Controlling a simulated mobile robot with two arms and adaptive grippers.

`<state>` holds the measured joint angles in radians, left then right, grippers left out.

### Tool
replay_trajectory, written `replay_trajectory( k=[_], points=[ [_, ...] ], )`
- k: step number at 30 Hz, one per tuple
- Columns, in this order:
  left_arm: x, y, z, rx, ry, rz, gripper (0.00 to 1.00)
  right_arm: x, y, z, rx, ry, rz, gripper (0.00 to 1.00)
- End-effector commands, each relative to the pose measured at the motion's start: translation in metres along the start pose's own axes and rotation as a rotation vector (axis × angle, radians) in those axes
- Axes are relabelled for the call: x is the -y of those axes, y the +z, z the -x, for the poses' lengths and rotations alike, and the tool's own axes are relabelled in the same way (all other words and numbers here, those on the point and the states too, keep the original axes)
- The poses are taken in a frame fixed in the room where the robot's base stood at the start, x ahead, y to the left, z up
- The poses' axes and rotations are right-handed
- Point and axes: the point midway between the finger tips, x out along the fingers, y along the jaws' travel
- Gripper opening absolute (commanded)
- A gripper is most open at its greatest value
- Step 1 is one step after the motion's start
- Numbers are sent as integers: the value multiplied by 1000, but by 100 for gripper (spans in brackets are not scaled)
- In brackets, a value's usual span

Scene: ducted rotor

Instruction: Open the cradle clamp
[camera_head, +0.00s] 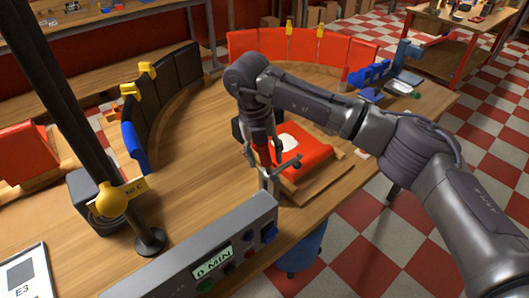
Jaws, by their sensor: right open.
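A red curved panel (308,158) with a white patch lies on a wooden cradle (318,186) near the table's right front edge. A grey metal post with a cross handle (270,181) stands beside it, just behind the control box; it may be the cradle clamp, but I cannot tell for sure, nor whether it is open. My right gripper (264,151) points down from above at the panel's left side, close to the handle. It is open; I cannot tell whether it touches anything. A red part shows between its fingers. My left gripper is not in view.
A grey control box (190,262) reading "0 MIN" stands in front. Black panels (165,85) and red panels (300,45) form an arc behind. Bare tabletop (195,165) lies left of my gripper.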

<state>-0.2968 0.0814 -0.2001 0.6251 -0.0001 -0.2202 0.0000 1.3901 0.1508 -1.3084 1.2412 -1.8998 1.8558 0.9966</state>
Motion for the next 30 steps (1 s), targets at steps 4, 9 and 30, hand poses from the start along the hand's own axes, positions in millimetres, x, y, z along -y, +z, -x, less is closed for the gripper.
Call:
replay_trajectory(
  k=[4, 9, 30],
  points=[
    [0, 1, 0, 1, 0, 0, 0, 0, 0, -1, 1, 0, 0, 54],
    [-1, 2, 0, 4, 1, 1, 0, 0, 0, -1, 0, 0, 0, 42],
    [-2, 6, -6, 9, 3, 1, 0, -3, -1, -2, 16, -23, -2, 0]
  ],
)
